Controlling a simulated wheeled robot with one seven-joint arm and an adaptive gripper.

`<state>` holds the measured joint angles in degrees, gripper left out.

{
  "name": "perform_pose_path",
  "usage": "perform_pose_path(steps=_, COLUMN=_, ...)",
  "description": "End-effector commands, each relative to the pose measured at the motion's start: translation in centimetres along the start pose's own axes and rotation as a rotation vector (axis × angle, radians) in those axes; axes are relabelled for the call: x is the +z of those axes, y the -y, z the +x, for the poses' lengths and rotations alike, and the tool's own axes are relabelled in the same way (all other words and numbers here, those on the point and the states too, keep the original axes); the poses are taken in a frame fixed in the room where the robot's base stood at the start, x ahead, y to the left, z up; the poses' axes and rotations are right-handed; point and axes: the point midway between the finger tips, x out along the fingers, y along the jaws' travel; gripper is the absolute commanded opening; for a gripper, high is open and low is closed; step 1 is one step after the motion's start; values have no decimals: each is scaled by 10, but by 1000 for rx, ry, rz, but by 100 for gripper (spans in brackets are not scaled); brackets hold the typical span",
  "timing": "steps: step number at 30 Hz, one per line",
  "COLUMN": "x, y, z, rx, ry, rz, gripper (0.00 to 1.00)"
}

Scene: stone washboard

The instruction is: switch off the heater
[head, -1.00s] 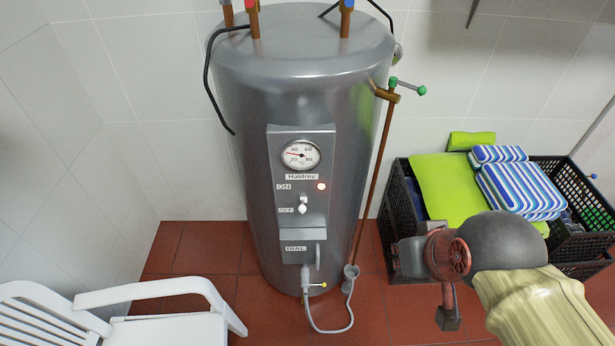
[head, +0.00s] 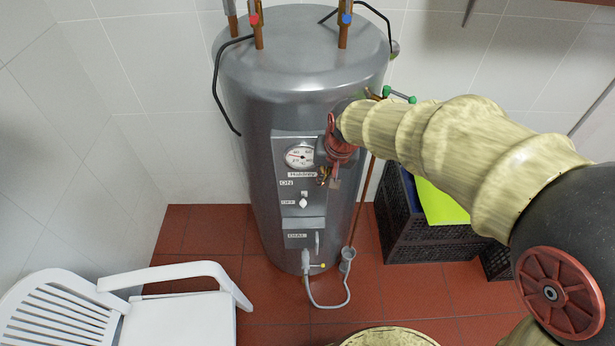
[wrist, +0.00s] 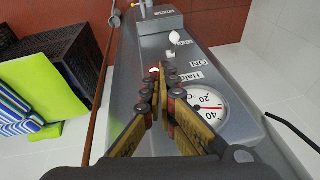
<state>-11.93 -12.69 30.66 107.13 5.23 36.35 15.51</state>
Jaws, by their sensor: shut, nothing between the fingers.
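The heater (head: 300,95) is a tall grey metal cylinder with a control panel (head: 288,217) on its front. The panel has a round dial gauge (head: 300,157), ON and OFF labels and a small white switch knob (head: 303,202) beside the OFF label. In the wrist view the knob (wrist: 177,36) lies beyond the fingertips, and the gauge (wrist: 205,108) is at the right. My gripper (head: 324,179) is shut and empty, in front of the panel's upper right, above the knob in the head view. In the wrist view the fingertips (wrist: 162,76) partly cover the red indicator light.
A white plastic chair (head: 180,310) stands at the front left. Black crates (head: 420,225) with a green cloth (head: 440,203) stand at the right. A copper pipe (head: 365,195) with a green-handled valve runs along the heater's right side.

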Motion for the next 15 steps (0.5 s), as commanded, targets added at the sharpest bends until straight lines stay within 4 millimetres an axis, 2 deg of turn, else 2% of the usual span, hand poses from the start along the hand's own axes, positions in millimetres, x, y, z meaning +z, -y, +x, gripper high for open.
perform_pose_path(steps=3, x=-9, y=17, z=24, rx=-2, ry=27, rz=18, gripper=0)
perform_pose_path(steps=6, x=-12, y=24, z=36, rx=-4, ry=33, rz=29, gripper=0)
perform_pose_path(steps=15, x=-12, y=25, z=41, rx=-5, ry=34, rz=33, gripper=0)
